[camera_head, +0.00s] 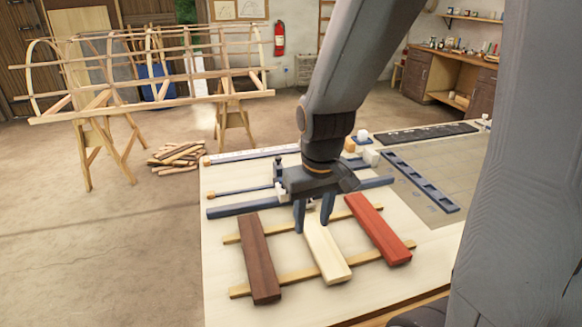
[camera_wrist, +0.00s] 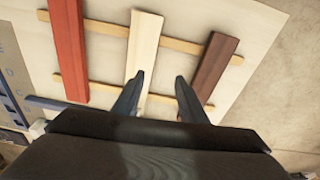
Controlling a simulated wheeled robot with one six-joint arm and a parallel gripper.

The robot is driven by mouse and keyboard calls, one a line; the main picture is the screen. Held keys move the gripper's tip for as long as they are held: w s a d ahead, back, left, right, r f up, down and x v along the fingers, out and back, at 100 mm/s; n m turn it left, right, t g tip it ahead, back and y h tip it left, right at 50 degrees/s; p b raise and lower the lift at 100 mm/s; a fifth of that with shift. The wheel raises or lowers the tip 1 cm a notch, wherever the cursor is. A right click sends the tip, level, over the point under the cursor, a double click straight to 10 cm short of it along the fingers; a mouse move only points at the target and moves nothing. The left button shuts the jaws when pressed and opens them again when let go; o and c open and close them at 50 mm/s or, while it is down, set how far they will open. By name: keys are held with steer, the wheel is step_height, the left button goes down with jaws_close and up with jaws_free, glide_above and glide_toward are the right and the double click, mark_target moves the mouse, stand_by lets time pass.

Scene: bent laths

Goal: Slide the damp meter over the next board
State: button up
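Three boards lie side by side across two thin wooden strips (camera_head: 289,279): a dark brown board (camera_head: 259,260), a pale board (camera_head: 329,258) and a red board (camera_head: 379,230). My gripper (camera_head: 312,227) is over the far end of the pale board, pointing down. In the wrist view my gripper (camera_wrist: 160,75) has its two fingers well apart, with nothing visible between them. There the left fingertip overlaps the pale board (camera_wrist: 145,45), and the right one is beside the brown board (camera_wrist: 213,65). I cannot make out a damp meter; my gripper hides part of the bench behind it.
The boards lie on a pale bench top (camera_head: 225,295). Behind them are dark blue bars (camera_head: 228,211), small blocks (camera_head: 370,157) and a slotted dark rail (camera_head: 420,182). A wooden lath frame (camera_head: 150,75) stands on trestles at the back left, beside a wood pile (camera_head: 177,154).

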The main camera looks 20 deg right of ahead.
steer(key=w+r+n, duration=0.1)
steer(key=w+n, duration=0.1)
steer(key=w, duration=0.6)
steer(key=w+r+n, duration=0.1)
steer(key=w+n, duration=0.2)
steer(key=w, duration=0.5)
steer(key=w+r+n+g, duration=0.1)
steer(key=w+n, duration=0.2)
steer(key=w, duration=0.5)
steer(key=shift+w+p, duration=0.35)
steer(key=shift+p, duration=0.05)
steer(key=shift+w+f, duration=0.1)
steer(key=shift+f, duration=0.05)
step_height(320, 180, down, 7)
steer(key=shift+f+p, duration=0.15)
steer(key=shift+p, duration=1.1)
jaws_close()
